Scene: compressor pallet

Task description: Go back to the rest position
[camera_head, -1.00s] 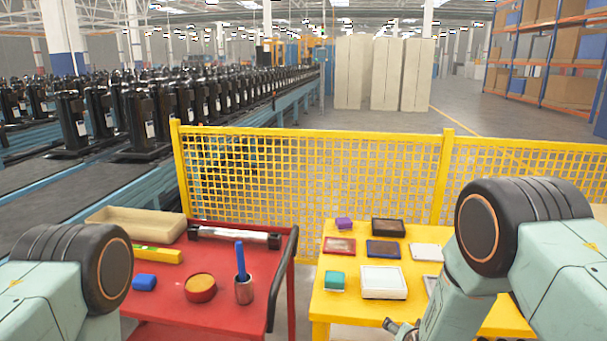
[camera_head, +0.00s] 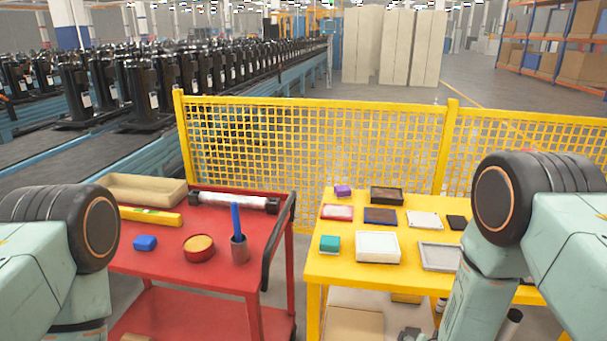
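My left arm comes in from the left edge and hangs down beside the red cart (camera_head: 190,281). A small dark piece at the bottom edge may be the tip of my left gripper (camera_head: 135,337); the rest is cut off. My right arm comes in from the right, with its forearm pointing down in front of the yellow table (camera_head: 330,274). Only a dark bit of my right gripper (camera_head: 411,334) shows at the bottom edge, below the tabletop. Whether either gripper is open cannot be seen. I see nothing held.
The cart holds a beige tray (camera_head: 146,189), yellow level (camera_head: 150,216), blue block (camera_head: 145,243), round tin (camera_head: 199,248) and cup with a blue marker (camera_head: 239,249). The table holds a teal block (camera_head: 329,243), white box (camera_head: 378,246) and several flat trays. A yellow mesh fence (camera_head: 320,150) stands behind.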

